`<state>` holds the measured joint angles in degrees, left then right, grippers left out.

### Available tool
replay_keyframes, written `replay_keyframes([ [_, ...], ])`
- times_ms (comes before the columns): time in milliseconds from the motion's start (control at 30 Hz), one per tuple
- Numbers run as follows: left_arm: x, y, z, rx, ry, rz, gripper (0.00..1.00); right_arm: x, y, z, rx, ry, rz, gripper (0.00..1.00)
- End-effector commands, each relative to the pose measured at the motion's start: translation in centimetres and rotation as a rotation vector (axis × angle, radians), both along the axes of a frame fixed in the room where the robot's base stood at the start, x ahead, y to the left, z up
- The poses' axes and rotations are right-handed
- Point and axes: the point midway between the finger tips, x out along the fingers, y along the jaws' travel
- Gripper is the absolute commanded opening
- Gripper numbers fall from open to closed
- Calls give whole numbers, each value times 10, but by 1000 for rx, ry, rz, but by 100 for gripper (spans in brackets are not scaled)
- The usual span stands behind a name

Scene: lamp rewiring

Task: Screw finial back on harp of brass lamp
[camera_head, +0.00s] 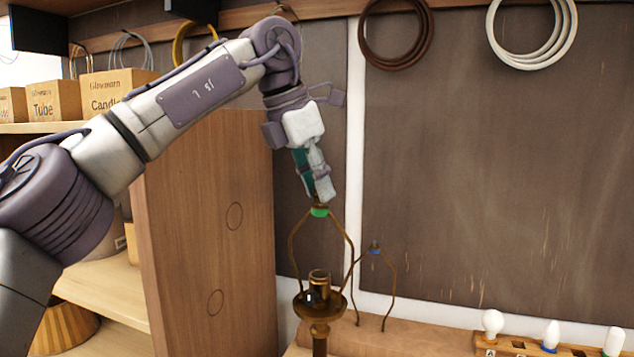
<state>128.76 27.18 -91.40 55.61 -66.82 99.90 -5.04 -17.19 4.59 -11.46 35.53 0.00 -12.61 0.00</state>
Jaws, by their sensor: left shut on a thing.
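The brass lamp (320,306) stands upright at the lower middle, its socket and cup showing. Its harp (293,240) rises around the socket, with a green band (319,212) at the top. My left gripper (321,199) points down right above the harp's top and is shut. The finial is mostly hidden between the fingertips, and I cannot tell whether it touches the harp. My right gripper is not in view.
A second harp (393,285) with a blue top stands behind to the right. Several bulbs (493,324) sit in a wooden rack at the lower right. A wooden shelf unit (205,220) with boxes (118,88) stands left. Cable coils (530,60) hang on the back wall.

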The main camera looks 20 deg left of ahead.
Motion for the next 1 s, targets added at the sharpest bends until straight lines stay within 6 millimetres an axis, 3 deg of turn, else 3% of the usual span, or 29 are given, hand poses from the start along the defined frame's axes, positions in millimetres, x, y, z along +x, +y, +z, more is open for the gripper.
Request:
replay_keyframes([
  [267, 2, 1, 9, -4, 8, -314, 0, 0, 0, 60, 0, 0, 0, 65],
  [300, 2, 1, 0, 0, 4, -318, 0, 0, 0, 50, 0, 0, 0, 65],
  [367, 2, 1, 1, 0, 2, -326, 0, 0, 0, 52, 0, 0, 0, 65],
  [633, 3, 1, 4, -2, 6, -527, 0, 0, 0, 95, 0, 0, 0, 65],
  [900, 3, 1, -1, 0, 0, -562, 0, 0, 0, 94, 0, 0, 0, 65],
  [933, 3, 1, -1, 0, 0, -562, 26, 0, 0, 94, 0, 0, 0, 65],
  [1000, 3, 1, -1, 0, 1, -561, 38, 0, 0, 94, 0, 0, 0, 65],
])
